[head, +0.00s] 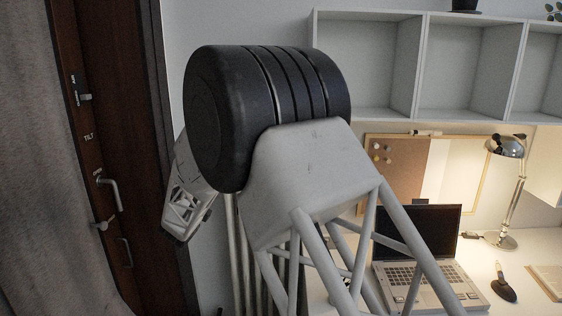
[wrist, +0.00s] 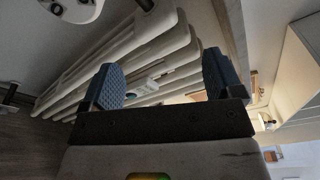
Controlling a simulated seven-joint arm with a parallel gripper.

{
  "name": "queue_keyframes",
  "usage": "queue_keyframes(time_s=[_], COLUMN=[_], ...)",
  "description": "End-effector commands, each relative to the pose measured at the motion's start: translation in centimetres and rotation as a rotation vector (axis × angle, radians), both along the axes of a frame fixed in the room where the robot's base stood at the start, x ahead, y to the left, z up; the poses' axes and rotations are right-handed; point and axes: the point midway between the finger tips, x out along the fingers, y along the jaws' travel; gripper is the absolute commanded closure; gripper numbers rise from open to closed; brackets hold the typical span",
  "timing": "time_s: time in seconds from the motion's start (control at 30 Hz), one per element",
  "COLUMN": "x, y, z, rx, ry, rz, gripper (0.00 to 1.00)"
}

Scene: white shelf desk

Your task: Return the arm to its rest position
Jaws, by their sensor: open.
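My gripper (wrist: 161,68) shows in the wrist view with its two blue-padded fingers wide apart. Nothing is between the fingers. Pale parallel bars lie beyond them. In the head view my arm fills the middle, with a large black joint and white links folded up close to the camera. The gripper's fingers cannot be made out in the head view.
To the right is a white desk with a laptop (head: 417,240), a lamp (head: 506,150) and a dark pen-like item on a stand (head: 503,284). White wall shelves (head: 368,66) hang above a pin board (head: 400,167). A dark door (head: 115,150) stands left.

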Motion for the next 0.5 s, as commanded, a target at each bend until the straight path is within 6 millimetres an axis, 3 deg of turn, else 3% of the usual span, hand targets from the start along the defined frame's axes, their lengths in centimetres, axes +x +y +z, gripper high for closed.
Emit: queue_keyframes(time_s=[0.03, 0.27, 0.5], x=[-0.2, -2.4, -6.6], y=[-2.2, -12.1, -21.6], z=[1.1, 4.9, 7.9], rx=[0.057, 0.379, 0.721], ry=[0.004, 0.009, -0.027], rz=[-0.043, -0.266, -0.509], gripper=[0.14, 0.14, 0.14])
